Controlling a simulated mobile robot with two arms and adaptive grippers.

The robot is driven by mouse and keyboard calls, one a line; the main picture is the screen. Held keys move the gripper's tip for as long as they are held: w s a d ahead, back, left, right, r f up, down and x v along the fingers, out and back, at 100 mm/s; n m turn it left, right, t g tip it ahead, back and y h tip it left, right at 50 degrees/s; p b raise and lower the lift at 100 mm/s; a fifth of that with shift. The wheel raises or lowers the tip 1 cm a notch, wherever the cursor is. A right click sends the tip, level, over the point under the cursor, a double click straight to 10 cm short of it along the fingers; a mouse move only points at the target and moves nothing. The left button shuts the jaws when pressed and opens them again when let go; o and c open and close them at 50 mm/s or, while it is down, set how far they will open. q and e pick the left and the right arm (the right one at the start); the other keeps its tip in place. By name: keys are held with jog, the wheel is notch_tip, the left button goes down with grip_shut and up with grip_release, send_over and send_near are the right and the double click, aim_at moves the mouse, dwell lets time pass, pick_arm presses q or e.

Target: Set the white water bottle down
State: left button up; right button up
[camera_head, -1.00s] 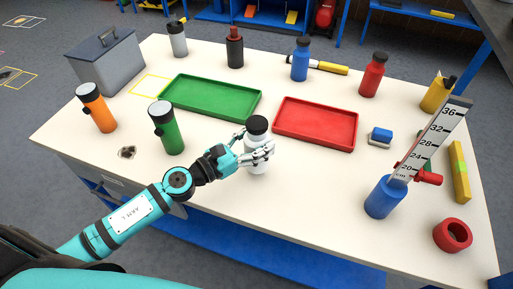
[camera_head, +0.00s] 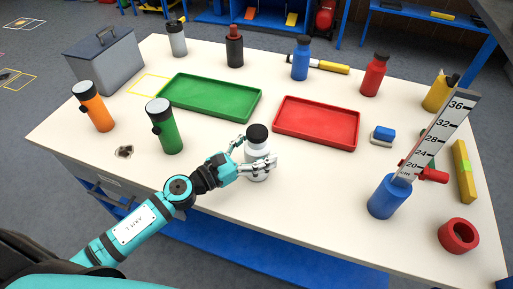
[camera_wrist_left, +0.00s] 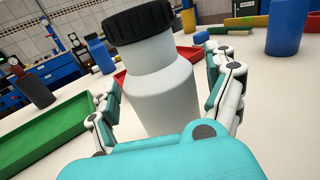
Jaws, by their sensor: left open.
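The white water bottle (camera_head: 257,150) with a black cap stands upright on the table, in front of the gap between the green and red trays. My left gripper (camera_head: 253,152) is open, with its fingers on either side of the bottle. In the left wrist view the bottle (camera_wrist_left: 160,85) fills the middle, between the spread fingers (camera_wrist_left: 165,100), with a visible gap on the left side. The bottle's base is hidden behind my gripper's palm there. My right gripper is not in view.
A green tray (camera_head: 172,102) and a red tray (camera_head: 317,144) lie behind the bottle. A green flashlight (camera_head: 165,130) stands to the left. A blue cylinder (camera_head: 387,198) with a ruler and a red ring (camera_head: 458,236) stand to the right.

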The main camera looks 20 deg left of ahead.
pick_arm(q)
jog(key=shift+r+p, duration=0.3)
jog(key=b+v, duration=0.5)
jog(key=v, duration=0.7)
jog(key=shift+b, duration=0.3)
